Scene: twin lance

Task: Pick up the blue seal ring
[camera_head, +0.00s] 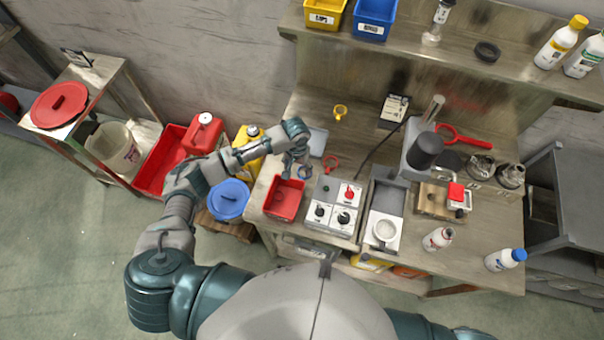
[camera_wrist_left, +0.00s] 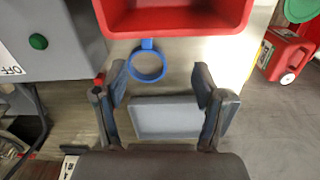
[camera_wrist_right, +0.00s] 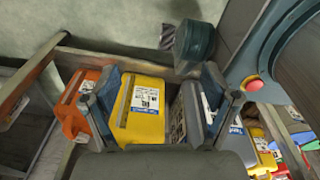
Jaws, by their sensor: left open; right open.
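The blue seal ring (camera_head: 305,176) lies on the workbench beside the red bin, partly hidden by my left gripper in the head view. In the left wrist view the ring (camera_wrist_left: 149,79) lies flat, its small tab pointing at the red bin (camera_wrist_left: 175,18). My left gripper (camera_head: 296,164) is open and empty above the bench. In the left wrist view its fingertips (camera_wrist_left: 161,76) stand to either side of the ring, which shows beyond them, nearer the left finger. My right gripper (camera_wrist_right: 161,84) is open and empty, seen only in the right wrist view.
A grey tray (camera_wrist_left: 165,120) lies close to the ring. A red ring (camera_head: 331,163) and a yellow ring (camera_head: 340,112) are also on the bench. A control box (camera_head: 333,205) stands right of the red bin. Yellow and grey containers (camera_wrist_right: 142,110) show below my right gripper.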

